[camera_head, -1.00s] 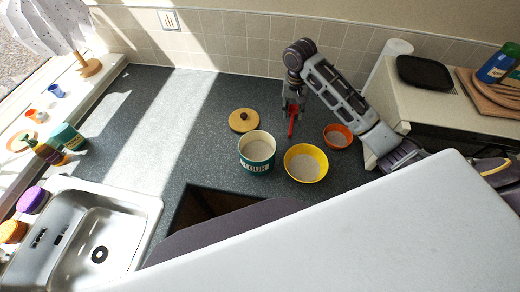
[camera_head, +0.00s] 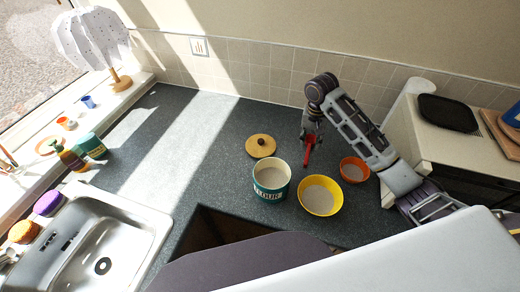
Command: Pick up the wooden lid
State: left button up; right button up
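The wooden lid (camera_head: 261,146), round with a dark knob on top, lies flat on the dark counter (camera_head: 215,150), just behind an open teal flour canister (camera_head: 271,180). My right gripper (camera_head: 307,158) hangs over the counter to the right of the lid, apart from it, with red showing at its fingers. Nothing shows in it. Its fingers are too small and edge-on to tell whether they are open or shut. My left gripper is not in view.
A yellow bowl (camera_head: 320,195) and an orange bowl (camera_head: 354,170) stand right of the canister. A steel sink (camera_head: 150,216) is at the left. The counter left of and behind the lid is clear. A tiled wall (camera_head: 270,69) bounds the back.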

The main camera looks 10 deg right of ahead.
aim_at(261, 146)
jog(key=k, duration=1.45)
